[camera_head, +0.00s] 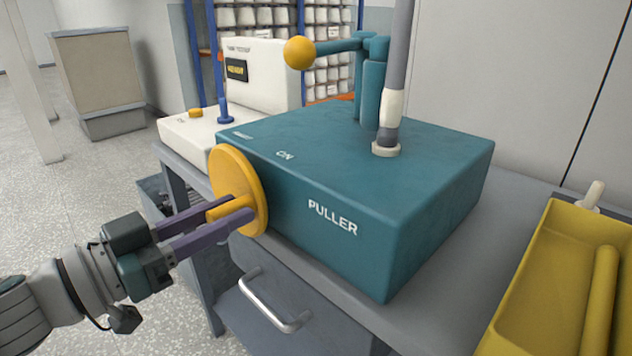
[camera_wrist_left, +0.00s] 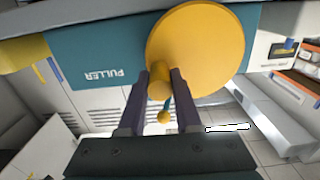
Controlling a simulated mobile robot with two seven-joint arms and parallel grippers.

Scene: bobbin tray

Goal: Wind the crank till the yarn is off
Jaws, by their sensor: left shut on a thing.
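The crank is a yellow disc (camera_head: 240,178) with a yellow peg handle (camera_head: 228,209) on the left face of the teal puller box (camera_head: 390,190). My left gripper (camera_head: 232,217) is shut on the peg, with its purple fingers on either side of it. The left wrist view shows the disc (camera_wrist_left: 200,45) and the peg (camera_wrist_left: 161,84) between the two fingers (camera_wrist_left: 160,98). A bobbin (camera_head: 391,108) with a pale band low down stands upright on a spindle on top of the box. My right gripper is not in view.
A teal post with a yellow-knobbed lever (camera_head: 299,53) stands on the box behind the bobbin. A white tester machine (camera_head: 255,85) is at the back left. A yellow tray (camera_head: 545,285) lies at the right. A drawer handle (camera_head: 272,303) sticks out below the table.

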